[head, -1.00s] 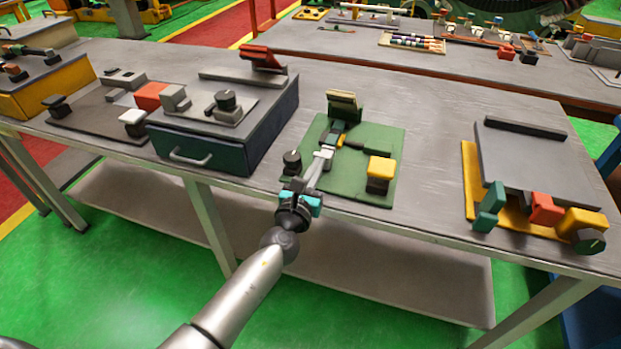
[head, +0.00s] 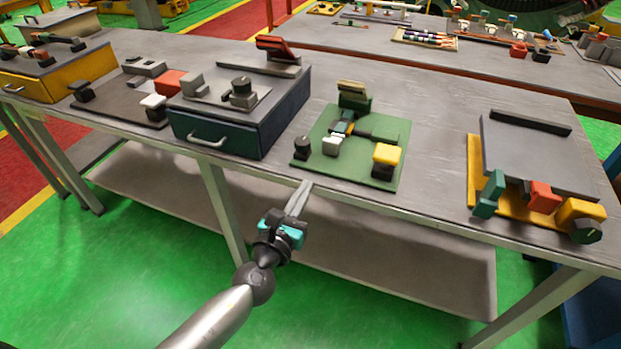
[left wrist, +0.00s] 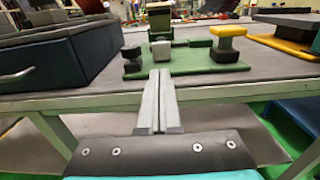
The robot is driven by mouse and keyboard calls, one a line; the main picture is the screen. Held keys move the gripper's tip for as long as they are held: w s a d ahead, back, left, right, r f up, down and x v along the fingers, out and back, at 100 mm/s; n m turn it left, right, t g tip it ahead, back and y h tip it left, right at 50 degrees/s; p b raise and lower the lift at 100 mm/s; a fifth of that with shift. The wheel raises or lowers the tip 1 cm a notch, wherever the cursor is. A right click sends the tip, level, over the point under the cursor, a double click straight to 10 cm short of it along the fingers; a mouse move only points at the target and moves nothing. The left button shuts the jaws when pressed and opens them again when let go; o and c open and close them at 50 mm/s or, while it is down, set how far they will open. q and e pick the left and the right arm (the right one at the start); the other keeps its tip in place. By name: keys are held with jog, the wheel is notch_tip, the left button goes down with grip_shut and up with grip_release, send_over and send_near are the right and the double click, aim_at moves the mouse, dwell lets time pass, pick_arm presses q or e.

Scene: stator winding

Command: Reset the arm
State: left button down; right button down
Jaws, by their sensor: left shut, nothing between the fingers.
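My left gripper (head: 301,192) is shut and empty. In the head view its fingertips are at the front edge of the grey workbench (head: 440,190), in front of the green fixture plate (head: 345,172). In the left wrist view the two fingers (left wrist: 160,78) lie side by side and point toward the same green plate (left wrist: 185,68). The plate carries a black knob (head: 301,148), a white block (head: 332,146) and a yellow-topped block (head: 386,156). My right gripper is not in view.
A dark blue drawer box (head: 240,125) with a handle stands left of the green plate. A grey panel on a yellow base (head: 478,190) sits at the right. A second table (head: 400,55) stands behind. The green floor before the bench is open.

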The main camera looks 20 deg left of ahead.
pick_arm(q)
jog(key=s+a+f+n+g+y, duration=0.1)
jog(key=s+f+n+g, duration=0.2)
jog(key=s+f+n, duration=0.5)
jog(key=s+a+f+n+g, duration=0.2)
jog(key=s+f+n+g, duration=0.15)
jog(key=f, duration=0.85)
jog(key=s+a+f+n+g+y, duration=0.1)
jog(key=s+f+n+g, duration=0.2)
jog(key=s+f+n, duration=0.5)
jog(key=s+f+n+g, duration=0.2)
jog(key=s+f+n, duration=0.2)
jog(key=s, duration=0.3)
jog(key=s+d+f+n+g+h, duration=0.1)
jog(key=s+f+n+g, duration=0.2)
jog(key=s+f+n, duration=0.2)
jog(key=s+d+f+n+g, duration=0.1)
jog(key=s+f+n, duration=0.4)
jog(key=s, duration=0.6)
jog(key=shift+s+d+f+g, duration=0.15)
jog(key=shift+f+g, duration=0.15)
jog(key=shift+g, duration=0.45)
jog(key=shift+n, duration=0.25)
